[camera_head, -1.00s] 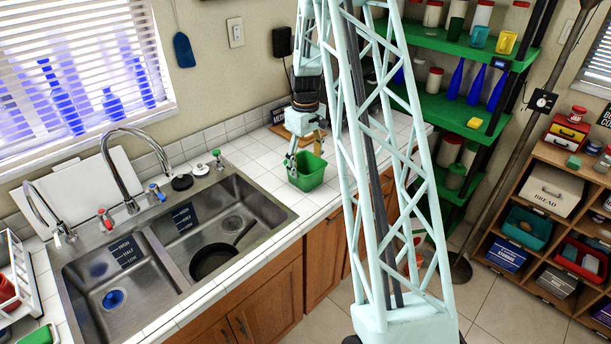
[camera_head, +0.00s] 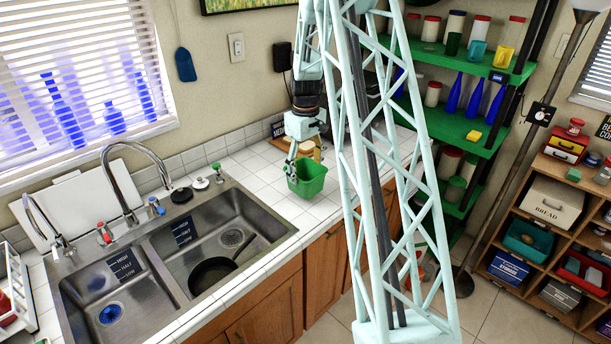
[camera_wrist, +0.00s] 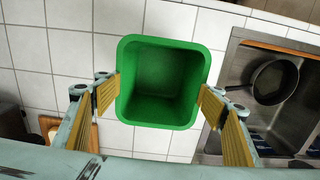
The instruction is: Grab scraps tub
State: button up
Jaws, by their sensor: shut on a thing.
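The scraps tub, a green square tub (camera_head: 310,180), is at the counter right of the sink. In the wrist view the tub (camera_wrist: 163,112) is seen from above and looks empty inside. My gripper (camera_head: 304,160) is shut on it. In the wrist view my gripper (camera_wrist: 160,98) has one yellow-padded finger against each side of the tub. I cannot tell whether the tub's base touches the counter.
The double steel sink (camera_head: 222,222) lies to the left, with a black pan (camera_head: 213,275) in its right basin. White tiled counter (camera_head: 262,182) surrounds the tub. A wooden board (camera_head: 305,146) lies behind it. Green shelves (camera_head: 455,125) stand to the right.

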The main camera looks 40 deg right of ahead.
jog(key=s+a+r+b, duration=0.1)
jog(key=s+a, duration=0.8)
jog(key=s, duration=0.4)
jog(key=shift+a+r, duration=0.25)
jog(key=shift+r, duration=0.05)
jog(key=shift+w, duration=0.1)
dwell(0.4)
